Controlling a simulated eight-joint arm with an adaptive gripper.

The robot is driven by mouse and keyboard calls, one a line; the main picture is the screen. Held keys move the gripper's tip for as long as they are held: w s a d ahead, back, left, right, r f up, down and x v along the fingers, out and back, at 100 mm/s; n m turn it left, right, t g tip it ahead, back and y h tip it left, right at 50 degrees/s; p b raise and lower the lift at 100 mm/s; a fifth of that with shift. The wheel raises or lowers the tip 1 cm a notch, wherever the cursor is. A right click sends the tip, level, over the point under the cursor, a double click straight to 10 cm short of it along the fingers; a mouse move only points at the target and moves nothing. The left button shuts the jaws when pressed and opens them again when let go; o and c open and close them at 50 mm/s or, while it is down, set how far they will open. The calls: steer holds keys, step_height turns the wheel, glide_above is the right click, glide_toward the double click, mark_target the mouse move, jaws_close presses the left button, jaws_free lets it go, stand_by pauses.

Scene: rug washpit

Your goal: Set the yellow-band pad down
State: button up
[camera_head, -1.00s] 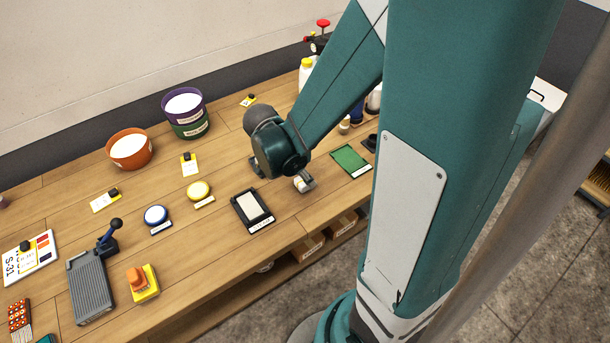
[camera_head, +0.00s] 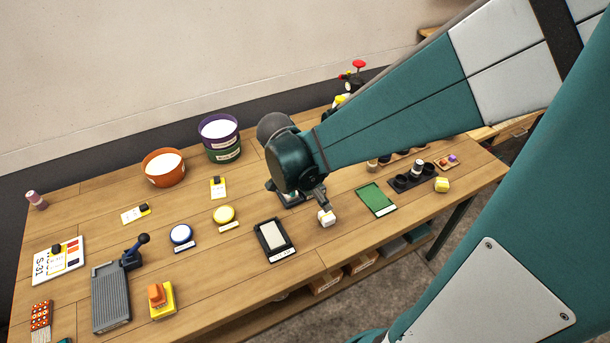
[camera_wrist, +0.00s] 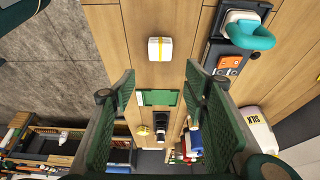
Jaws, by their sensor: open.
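The yellow-band pad (camera_head: 326,218) is a small white block. In the wrist view the pad (camera_wrist: 160,49) shows a yellow stripe across its top and lies on the bare wooden table. My gripper (camera_head: 298,198) is over the table just behind the pad in the head view, with one finger close to it. In the wrist view my two green fingers (camera_wrist: 160,75) are spread wide with nothing between them. The pad is beyond their tips and looks free of them. Whether a finger touches it is unclear in the head view.
A black-framed tray (camera_head: 273,239) lies left of the pad, and a green mat (camera_head: 376,199) right of it. A dark holder with cups (camera_head: 412,177) and a yellow block (camera_head: 441,184) are farther right.

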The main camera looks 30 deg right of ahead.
stand_by(0.7)
steer(key=s+a+r+n+t+y, duration=0.2)
steer(key=s+a+r+n+t, duration=0.1)
steer(key=a+r+n, duration=0.2)
steer(key=s+a+r+n+t+y, duration=0.2)
steer(key=s+a+r+n+t, duration=0.1)
steer(key=r+n, duration=0.7)
steer(key=shift+a+n+t, duration=0.6)
steer(key=shift+a+n, duration=0.4)
steer(key=shift+n, duration=0.5)
steer(key=shift+s, duration=0.1)
